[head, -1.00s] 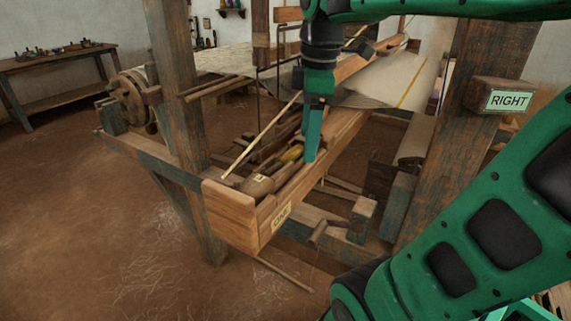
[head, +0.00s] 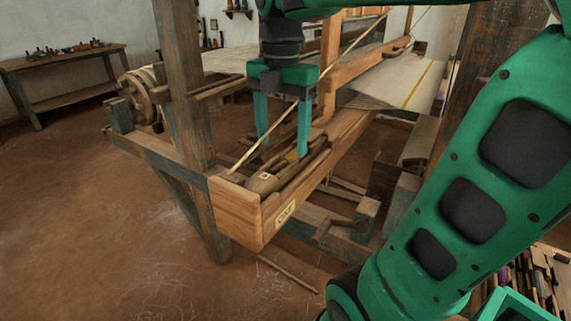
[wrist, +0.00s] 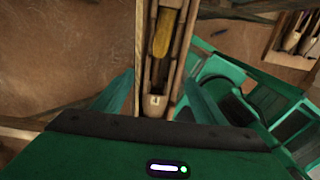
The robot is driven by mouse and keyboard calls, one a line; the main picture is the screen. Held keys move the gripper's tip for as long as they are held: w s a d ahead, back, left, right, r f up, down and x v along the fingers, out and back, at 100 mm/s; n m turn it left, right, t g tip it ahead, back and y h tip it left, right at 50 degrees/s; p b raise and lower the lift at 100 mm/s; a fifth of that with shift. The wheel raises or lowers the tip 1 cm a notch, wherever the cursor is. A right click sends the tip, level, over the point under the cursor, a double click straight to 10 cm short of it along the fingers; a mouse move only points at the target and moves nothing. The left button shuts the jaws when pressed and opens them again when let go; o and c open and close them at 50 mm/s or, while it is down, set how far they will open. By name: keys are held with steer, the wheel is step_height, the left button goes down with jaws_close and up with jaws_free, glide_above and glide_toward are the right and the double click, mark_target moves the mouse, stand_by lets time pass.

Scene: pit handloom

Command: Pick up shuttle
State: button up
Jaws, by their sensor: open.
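The shuttle, a wooden boat shape with a yellow bobbin (head: 291,155), lies in the narrow wooden box at the near end of the loom's beam. In the wrist view its yellow bobbin (wrist: 163,35) shows between the box walls. My gripper (head: 283,147) is open and empty, pointing down over the box, one finger towards each long side. In the wrist view the fingers of my gripper (wrist: 160,77) stand left and right of the box. The right finger hides part of the shuttle in the head view. I cannot tell the exact height of the fingertips.
A thin pale stick (head: 262,140) slants up past the fingers. A thick loom post (head: 185,130) stands at left. The floor at left is mostly clear.

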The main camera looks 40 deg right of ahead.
mark_target(282, 165)
steer(key=shift+w+d+f, duration=0.1)
steer(key=shift+d+f, duration=0.05)
steer(key=shift+f, duration=2.75)
steer(key=shift+c, duration=0.6)
steer(key=c, duration=1.2)
step_height(282, 165, up, 10)
